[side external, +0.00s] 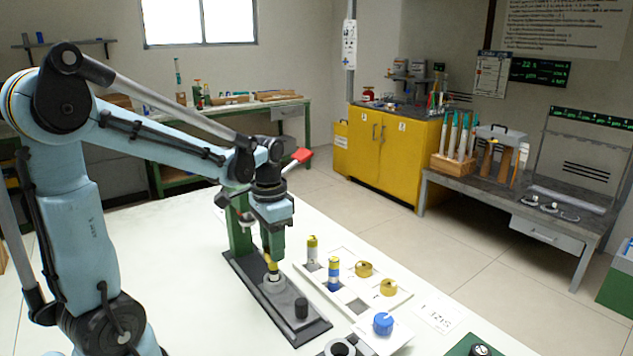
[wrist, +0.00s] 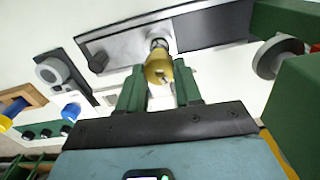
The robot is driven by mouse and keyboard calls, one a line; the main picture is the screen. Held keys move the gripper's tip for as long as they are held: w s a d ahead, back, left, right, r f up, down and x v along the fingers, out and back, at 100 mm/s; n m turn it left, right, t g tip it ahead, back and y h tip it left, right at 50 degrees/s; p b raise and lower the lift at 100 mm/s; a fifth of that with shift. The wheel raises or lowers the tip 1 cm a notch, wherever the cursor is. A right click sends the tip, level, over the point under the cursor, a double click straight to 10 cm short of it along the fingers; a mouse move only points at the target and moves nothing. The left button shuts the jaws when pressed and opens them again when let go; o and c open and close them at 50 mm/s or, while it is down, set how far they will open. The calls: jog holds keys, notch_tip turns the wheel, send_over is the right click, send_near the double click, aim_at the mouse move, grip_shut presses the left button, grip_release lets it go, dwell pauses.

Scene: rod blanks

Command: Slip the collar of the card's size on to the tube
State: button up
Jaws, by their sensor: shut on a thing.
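My gripper (side external: 271,256) has its green fingers shut on a yellow piece (side external: 273,267), held low over a round grey seat (side external: 273,284) on the dark press base. In the wrist view the yellow piece (wrist: 158,69) shows between the fingertips, with a metallic part just beyond it. I cannot tell whether it touches the seat. On a white board (side external: 345,251) stand a yellow-topped cylinder (side external: 312,249) and a blue and yellow cylinder (side external: 334,273). Two short yellow rings (side external: 363,268) (side external: 388,287) lie beside them. A white card (side external: 436,313) lies to the right; its print is too small to read.
The press has a green column (side external: 238,225), a red-tipped lever (side external: 301,156) and a black knob (side external: 301,308) on its base. A blue knob (side external: 382,323) and a grey ring (side external: 340,347) are near the front. The white table (side external: 190,270) is clear left of the press.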

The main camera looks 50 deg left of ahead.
jog(key=shift+f, duration=0.7)
dwell(1.8)
jog(key=o, duration=1.1)
jog(key=shift+o, duration=0.3)
jog(key=shift+o, duration=1.3)
jog(key=shift+r, duration=0.1)
jog(key=shift+r, duration=3.95)
